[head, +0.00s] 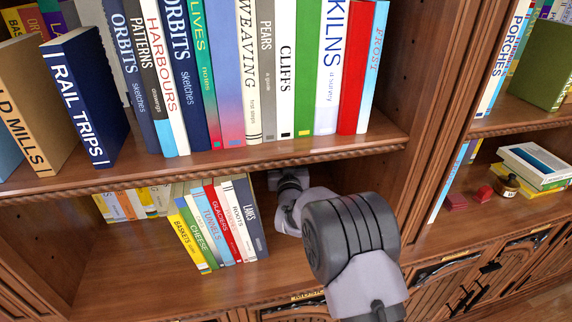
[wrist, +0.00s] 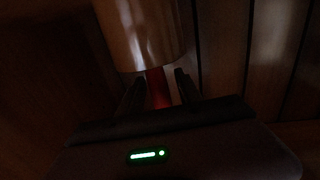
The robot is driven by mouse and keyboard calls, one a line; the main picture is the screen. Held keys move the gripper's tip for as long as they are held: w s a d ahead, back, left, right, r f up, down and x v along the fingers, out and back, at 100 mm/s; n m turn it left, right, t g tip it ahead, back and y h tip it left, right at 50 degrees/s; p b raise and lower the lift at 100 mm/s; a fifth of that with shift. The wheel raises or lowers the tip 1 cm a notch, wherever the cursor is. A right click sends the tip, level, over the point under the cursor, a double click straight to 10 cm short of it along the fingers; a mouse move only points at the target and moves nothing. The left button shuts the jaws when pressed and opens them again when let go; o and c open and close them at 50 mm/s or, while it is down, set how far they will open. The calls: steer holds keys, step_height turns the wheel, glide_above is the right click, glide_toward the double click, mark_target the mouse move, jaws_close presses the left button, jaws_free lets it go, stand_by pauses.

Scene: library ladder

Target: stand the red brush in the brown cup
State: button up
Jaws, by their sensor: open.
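The wrist view is dark. A brown, shiny round-sided thing, apparently the brown cup (wrist: 142,35), fills the top middle. A red strip, apparently part of the red brush (wrist: 158,88), shows just below the cup's lower edge, between the two fingers of my gripper (wrist: 160,90). The fingers are apart, one on each side of the red strip. I cannot tell whether the brush is inside the cup or only in line with it, and most of it is hidden. In the head view the cup, brush and fingers are hidden; my arm reaches into the lower shelf bay.
The upper shelf board (head: 230,160) overhangs the lower bay. A row of leaning books (head: 217,225) stands left of my arm on the lower shelf (head: 165,280). A wooden upright (head: 425,130) closes the bay on the right. Bare shelf lies in front of the books.

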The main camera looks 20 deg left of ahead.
steer(key=p+v, duration=0.2)
steer(key=v, duration=0.9)
steer(key=shift+s+r, duration=0.2)
steer(key=shift+r, duration=0.05)
steer(key=shift+a, duration=0.15)
